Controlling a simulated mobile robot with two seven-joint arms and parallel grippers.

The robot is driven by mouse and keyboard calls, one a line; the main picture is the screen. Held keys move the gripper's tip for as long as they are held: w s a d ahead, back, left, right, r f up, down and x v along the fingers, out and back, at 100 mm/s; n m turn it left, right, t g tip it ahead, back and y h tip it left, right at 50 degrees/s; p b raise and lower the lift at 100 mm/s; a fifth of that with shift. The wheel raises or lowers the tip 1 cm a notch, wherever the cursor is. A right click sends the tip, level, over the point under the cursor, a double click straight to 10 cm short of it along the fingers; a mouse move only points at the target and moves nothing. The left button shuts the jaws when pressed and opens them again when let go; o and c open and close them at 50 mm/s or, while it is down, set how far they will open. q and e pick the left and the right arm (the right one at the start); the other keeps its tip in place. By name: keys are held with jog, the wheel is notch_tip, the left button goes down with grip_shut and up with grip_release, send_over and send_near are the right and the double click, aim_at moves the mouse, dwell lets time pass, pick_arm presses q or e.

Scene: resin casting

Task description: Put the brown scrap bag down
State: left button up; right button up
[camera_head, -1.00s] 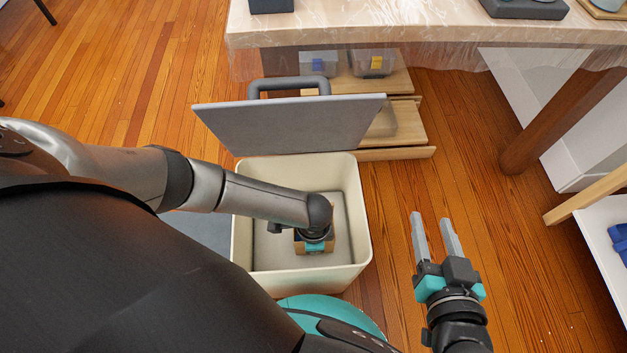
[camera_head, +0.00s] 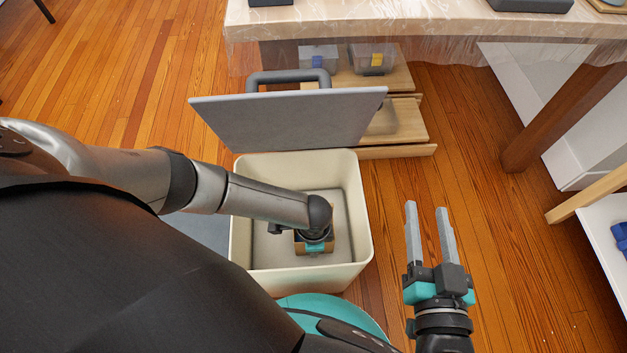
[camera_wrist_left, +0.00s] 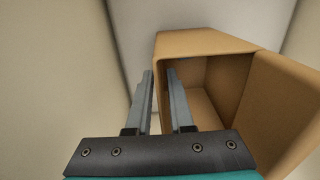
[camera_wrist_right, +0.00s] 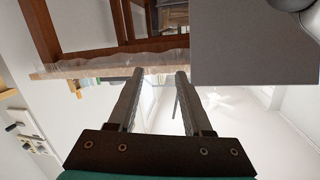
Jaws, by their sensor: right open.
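The brown scrap bag (camera_wrist_left: 210,45) is a stiff, open-topped, box-like bag. In the left wrist view, my left gripper (camera_wrist_left: 160,75) has one finger inside its opening and one outside, shut on the wall between them. In the head view the bag (camera_head: 301,247) shows low inside the cream bin (camera_head: 362,220), mostly hidden by my left wrist. I cannot tell whether its base touches the bin's floor. My right gripper (camera_head: 429,206) is open and empty over the wooden floor, right of the bin. It also shows in the right wrist view (camera_wrist_right: 160,75).
A grey lid panel (camera_head: 290,120) with a dark handle stands tilted behind the bin. Beyond it are low wooden shelves (camera_head: 408,120) with clear boxes, under a plastic-covered table (camera_head: 400,20). Bare floor lies right of the bin.

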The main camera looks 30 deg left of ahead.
pick_arm(q)
jog(key=shift+o, duration=0.7)
jog(key=shift+r, duration=0.1)
